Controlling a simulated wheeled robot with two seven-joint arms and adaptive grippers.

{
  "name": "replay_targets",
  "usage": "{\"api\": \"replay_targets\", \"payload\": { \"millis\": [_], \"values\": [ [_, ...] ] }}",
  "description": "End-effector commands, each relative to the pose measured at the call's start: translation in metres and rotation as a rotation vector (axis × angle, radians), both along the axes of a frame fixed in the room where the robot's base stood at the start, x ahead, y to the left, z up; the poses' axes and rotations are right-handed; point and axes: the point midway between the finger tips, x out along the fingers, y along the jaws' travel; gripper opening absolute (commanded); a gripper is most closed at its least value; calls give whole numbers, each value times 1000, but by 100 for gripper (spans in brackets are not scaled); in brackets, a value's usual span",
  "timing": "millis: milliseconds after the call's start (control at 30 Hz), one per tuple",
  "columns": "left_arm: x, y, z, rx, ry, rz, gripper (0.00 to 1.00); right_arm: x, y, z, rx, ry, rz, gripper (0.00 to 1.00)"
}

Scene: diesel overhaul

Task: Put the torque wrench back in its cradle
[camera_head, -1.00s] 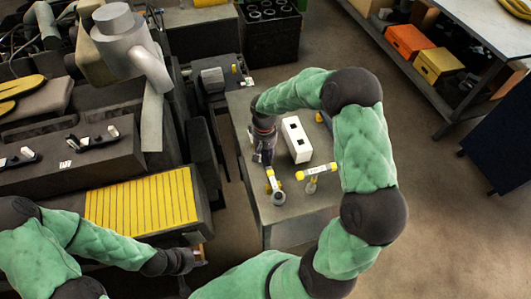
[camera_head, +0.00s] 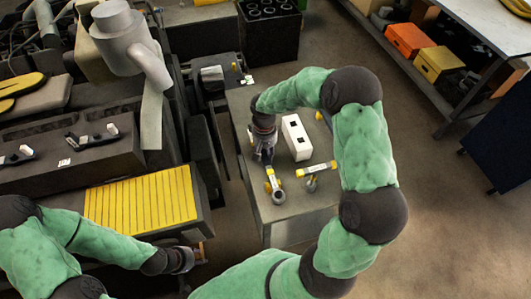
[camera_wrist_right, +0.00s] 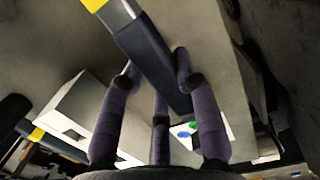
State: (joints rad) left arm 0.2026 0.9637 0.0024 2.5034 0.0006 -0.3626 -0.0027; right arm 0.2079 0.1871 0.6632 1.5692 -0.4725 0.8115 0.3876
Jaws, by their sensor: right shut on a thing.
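My right gripper (camera_head: 264,154) is over the grey cabinet top, left of a white block. In the right wrist view my fingers (camera_wrist_right: 158,95) are closed around the dark handle (camera_wrist_right: 155,62) of a tool with a yellow band and a silvery part, which I take to be the torque wrench. In the head view its yellow-and-grey end (camera_head: 274,186) shows below the gripper. I cannot tell whether it touches the top. A similar yellow-ended bar (camera_head: 317,170) is to its right. I cannot identify the cradle surely. My left gripper (camera_head: 188,260) is by the yellow ribbed panel; its jaws are unclear.
The white block (camera_head: 297,138) with dark square openings stands on the grey cabinet (camera_head: 292,208), close to the right gripper. The engine (camera_head: 120,110) fills the left side. The yellow ribbed panel (camera_head: 140,200) is beside my left arm. Open floor lies to the right.

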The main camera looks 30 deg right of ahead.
Motion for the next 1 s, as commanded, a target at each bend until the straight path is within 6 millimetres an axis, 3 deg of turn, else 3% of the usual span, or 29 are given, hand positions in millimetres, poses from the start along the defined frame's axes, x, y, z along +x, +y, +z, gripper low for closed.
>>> {"api": "replay_targets", "payload": {
  "millis": [533,567,633,1000],
  "values": [
    [0,0,-13,0,0,0,40,0,0,-17,0,-1,-1,0],
    [0,0,-13,0,0,0,40,1,0,-17,0,-1,-1,37],
    [0,0,-12,0,0,0,40,0,0,-16,0,-1,-1,57],
    [0,0,-12,0,0,0,40,0,0,-16,0,0,0,59]
  ]
}}
